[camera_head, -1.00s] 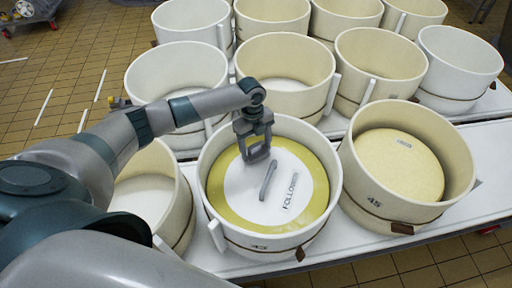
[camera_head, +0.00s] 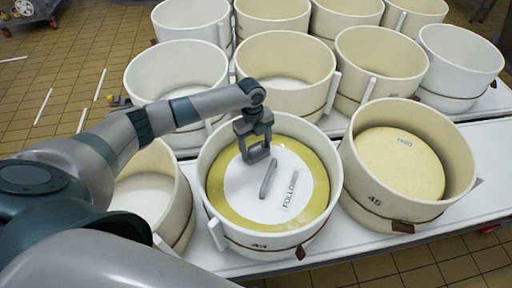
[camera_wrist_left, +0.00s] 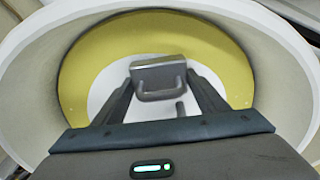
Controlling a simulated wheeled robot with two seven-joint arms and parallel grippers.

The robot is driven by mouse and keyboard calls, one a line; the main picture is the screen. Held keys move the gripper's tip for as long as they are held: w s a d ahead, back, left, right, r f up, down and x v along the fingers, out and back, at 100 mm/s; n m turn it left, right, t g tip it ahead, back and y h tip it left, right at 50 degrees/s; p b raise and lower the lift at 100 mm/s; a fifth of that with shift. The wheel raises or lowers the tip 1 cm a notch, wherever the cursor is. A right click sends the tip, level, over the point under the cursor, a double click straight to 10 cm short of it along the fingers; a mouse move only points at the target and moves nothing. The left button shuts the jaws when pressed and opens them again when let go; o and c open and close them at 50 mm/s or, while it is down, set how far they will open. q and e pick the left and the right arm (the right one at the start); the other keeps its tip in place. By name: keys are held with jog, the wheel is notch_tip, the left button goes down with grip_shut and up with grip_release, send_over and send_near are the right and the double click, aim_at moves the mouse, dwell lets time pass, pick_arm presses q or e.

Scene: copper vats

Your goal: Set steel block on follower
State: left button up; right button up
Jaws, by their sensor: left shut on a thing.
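The follower (camera_head: 225,194) is a yellow disc with a white centre and a printed label, lying inside the front middle vat (camera_head: 214,148). A slim grey handle (camera_head: 268,179) stands on it. My left gripper (camera_head: 258,153) points down inside this vat, above the far part of the disc, to the far left of that handle. In the left wrist view, the steel block (camera_wrist_left: 158,70) is a grey block with a looped handle. The gripper is shut on it between its two fingers. Whether the block touches the follower I cannot tell. My right gripper is out of view.
A vat marked 45 (camera_head: 360,187) with a pale yellow disc (camera_head: 398,168) stands close on the right. An open vat (camera_head: 178,205) stands on the left, partly behind my arm. Several more vats fill the rows behind. The white bench (camera_head: 480,212) is bare at front right.

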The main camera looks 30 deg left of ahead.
pick_arm(q)
jog(key=shift+w+r, duration=0.1)
jog(key=shift+r, duration=0.05)
jog(key=o, duration=2.2)
jog(key=shift+c, duration=0.2)
jog(key=shift+s, duration=0.2)
notch_tip(320, 180, up, 17)
jog(key=w+a+b, duration=0.1)
jog(key=b, duration=0.2)
jog(key=shift+a, duration=0.35)
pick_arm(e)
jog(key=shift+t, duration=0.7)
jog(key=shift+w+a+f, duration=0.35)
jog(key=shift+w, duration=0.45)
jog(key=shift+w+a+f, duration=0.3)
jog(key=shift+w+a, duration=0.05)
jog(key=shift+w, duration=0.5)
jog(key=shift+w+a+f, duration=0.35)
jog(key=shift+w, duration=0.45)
